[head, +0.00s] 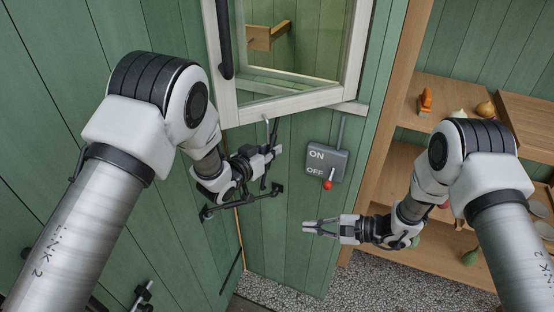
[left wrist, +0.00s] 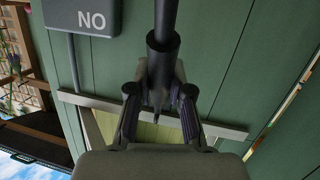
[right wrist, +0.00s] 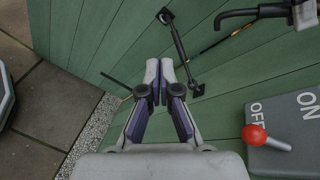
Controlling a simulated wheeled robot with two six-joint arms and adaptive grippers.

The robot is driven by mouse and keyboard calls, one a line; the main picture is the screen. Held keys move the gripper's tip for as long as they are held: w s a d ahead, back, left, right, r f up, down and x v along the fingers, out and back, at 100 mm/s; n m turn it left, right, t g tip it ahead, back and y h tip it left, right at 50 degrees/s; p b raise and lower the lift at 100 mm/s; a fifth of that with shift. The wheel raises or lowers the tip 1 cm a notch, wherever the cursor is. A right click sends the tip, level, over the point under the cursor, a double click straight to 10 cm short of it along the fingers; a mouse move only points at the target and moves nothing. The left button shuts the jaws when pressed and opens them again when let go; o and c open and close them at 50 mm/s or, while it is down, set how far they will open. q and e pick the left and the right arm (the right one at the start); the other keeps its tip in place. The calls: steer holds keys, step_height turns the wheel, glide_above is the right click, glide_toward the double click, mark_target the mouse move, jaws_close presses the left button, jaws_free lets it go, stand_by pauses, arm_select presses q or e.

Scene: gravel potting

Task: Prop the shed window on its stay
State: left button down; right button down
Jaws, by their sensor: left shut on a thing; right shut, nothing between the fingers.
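The white-framed shed window (head: 283,103) is at the top of the head view, its lower edge seeming to stand out from the green wall. My left gripper (head: 274,153) is just below that edge, shut on a thin dark rod, seemingly the stay. In the left wrist view the rod (left wrist: 163,50) runs up from between the fingers through a thicker sleeve. Where its ends lie is hard to tell. My right gripper (head: 306,228) is shut and empty, low in front of the wall; its fingertips meet in the right wrist view (right wrist: 165,70).
A grey ON/OFF switch box (head: 326,160) with a red-knobbed lever (head: 328,184) is between the window and my right gripper. A black bar (head: 240,202) is under my left gripper. Wooden shelves (head: 440,86) with small items stand at the right. Gravel lies below.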

arm_select(q)
steer(key=shift+r, duration=0.15)
arm_select(e)
steer(key=w+a+r+t+y, duration=0.15)
steer(key=w+r+t, duration=0.25)
steer(key=w+r, duration=0.6)
steer(key=x, duration=1)
steer(key=shift+w, duration=0.35)
